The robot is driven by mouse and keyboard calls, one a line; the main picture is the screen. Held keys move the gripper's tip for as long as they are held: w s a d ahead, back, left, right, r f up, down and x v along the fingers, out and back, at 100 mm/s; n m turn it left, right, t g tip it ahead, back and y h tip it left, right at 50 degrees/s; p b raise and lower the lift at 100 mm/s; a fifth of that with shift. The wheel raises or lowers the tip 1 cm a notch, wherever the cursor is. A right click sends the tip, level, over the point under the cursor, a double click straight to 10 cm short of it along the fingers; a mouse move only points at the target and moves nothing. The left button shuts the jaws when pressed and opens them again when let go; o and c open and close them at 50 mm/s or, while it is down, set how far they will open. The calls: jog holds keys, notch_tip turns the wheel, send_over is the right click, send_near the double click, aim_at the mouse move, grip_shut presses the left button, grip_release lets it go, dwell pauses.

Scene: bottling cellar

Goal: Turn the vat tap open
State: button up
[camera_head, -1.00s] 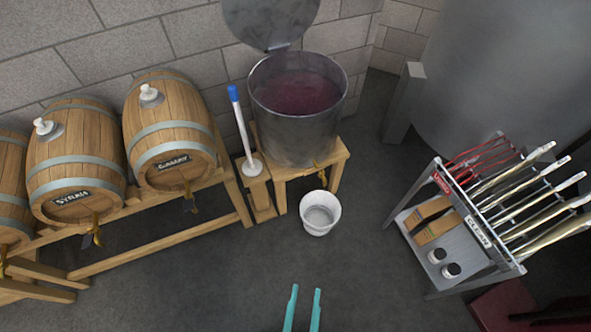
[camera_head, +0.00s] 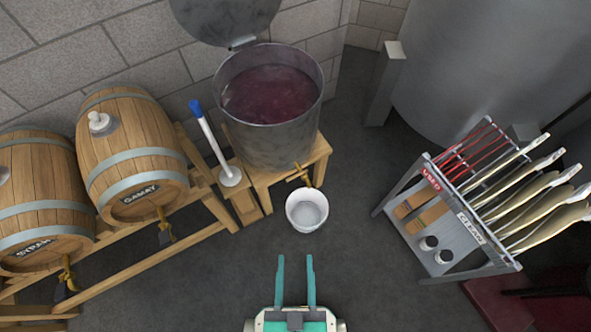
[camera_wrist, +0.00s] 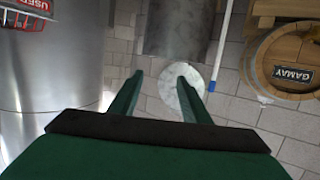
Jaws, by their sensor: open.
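The steel vat (camera_head: 268,105) stands on a wooden stand with its lid raised and dark red liquid inside. Its brass tap (camera_head: 302,174) sticks out low at the front right, above a white bucket (camera_head: 307,211) on the floor. My gripper (camera_head: 295,258) is open and empty, its two teal fingers apart, in front of the bucket in the head view and clear of the tap. In the wrist view my gripper (camera_wrist: 160,76) points toward the vat (camera_wrist: 180,32) and its round lid (camera_wrist: 182,98). The tap cannot be made out there.
Barrels (camera_head: 130,150) on a wooden rack stand at left. A blue-topped white stick (camera_head: 215,145) leans beside the vat. At right stand a metal rack (camera_head: 470,215) with tools and a large steel tank (camera_head: 470,70). The middle floor is open.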

jog(key=shift+s, duration=0.25)
